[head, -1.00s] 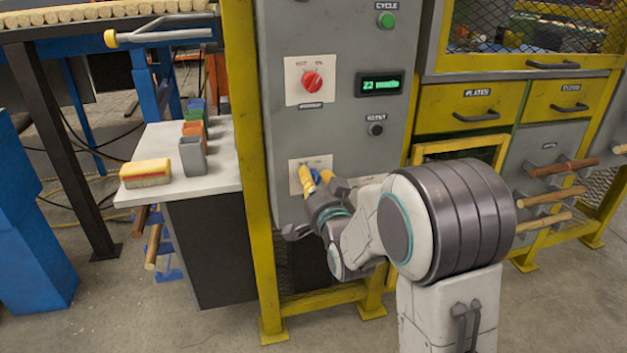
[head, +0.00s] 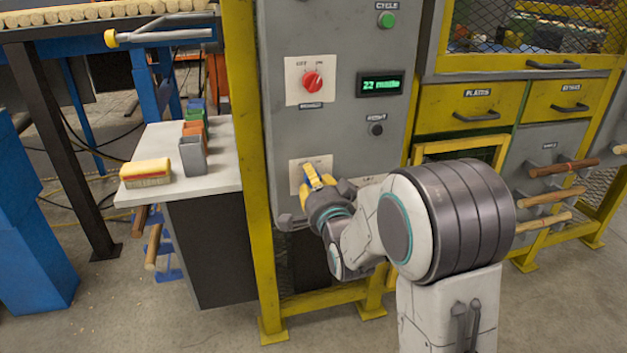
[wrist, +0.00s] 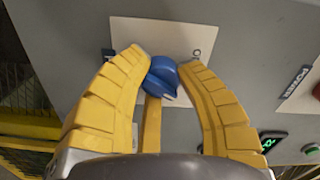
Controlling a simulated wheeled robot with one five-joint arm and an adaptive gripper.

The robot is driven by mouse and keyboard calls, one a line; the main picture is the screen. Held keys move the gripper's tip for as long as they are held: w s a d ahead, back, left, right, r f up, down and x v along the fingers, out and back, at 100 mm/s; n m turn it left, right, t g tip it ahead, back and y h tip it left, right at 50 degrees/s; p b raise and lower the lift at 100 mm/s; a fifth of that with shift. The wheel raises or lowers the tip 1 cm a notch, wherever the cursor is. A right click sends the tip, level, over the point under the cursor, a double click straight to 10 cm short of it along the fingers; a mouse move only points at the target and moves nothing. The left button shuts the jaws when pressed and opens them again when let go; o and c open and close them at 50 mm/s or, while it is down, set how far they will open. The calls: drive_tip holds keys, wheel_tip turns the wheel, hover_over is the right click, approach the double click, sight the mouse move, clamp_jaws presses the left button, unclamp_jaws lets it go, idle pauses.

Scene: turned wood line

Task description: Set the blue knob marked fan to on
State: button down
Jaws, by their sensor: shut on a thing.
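The blue knob (wrist: 163,76) sits on a white plate (wrist: 180,35) at the lower left of the grey control panel. In the head view the knob (head: 311,175) shows only in part behind my fingers. In the head view my gripper (head: 316,182) reaches the panel from the lower right. The plate's markings are partly covered, and I cannot read the knob's setting.
Above is a red knob (head: 313,82) on its own white plate, with a green display (head: 380,84), a green button (head: 386,20) and a dark button (head: 376,129). A yellow post (head: 250,180) stands left of the panel. A side table (head: 220,178) holds a brush and several small bins.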

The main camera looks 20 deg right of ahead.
sight(312, 133)
drive_tip(key=shift+r, duration=0.25)
drive_tip(key=c, duration=1.2)
unclamp_jaws()
drive_tip(key=shift+w+d, duration=0.1)
drive_tip(key=o, duration=0.4)
drive_tip(key=shift+f, duration=0.15)
drive_tip(key=shift+r, duration=5)
